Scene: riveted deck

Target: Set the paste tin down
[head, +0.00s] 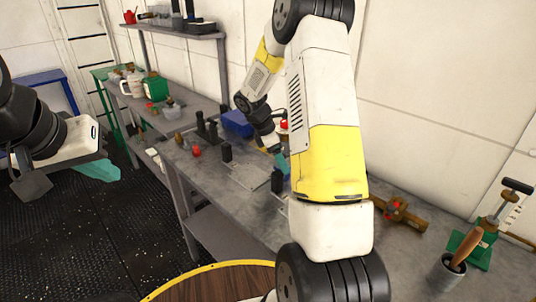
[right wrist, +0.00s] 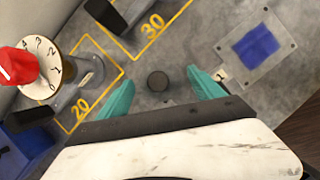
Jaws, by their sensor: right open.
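My right gripper (right wrist: 158,78) is open, its two teal fingers spread apart above the grey bench. A small dark round thing (right wrist: 157,82) shows between the fingers, seen from above, and neither finger visibly touches it. It may be the paste tin; I cannot tell for sure. In the head view a teal finger of the right gripper (head: 281,162) shows low over the bench (head: 215,175), partly behind my right arm. My left gripper (head: 97,170) is at the far left over the floor, away from the bench; its jaw opening is not clear.
A dial with a red knob (right wrist: 22,63) stands left, near yellow markings "20" and "30". A plate with a blue square (right wrist: 255,46) lies right. Black blocks (head: 226,152) and a blue bin (head: 237,123) stand on the bench.

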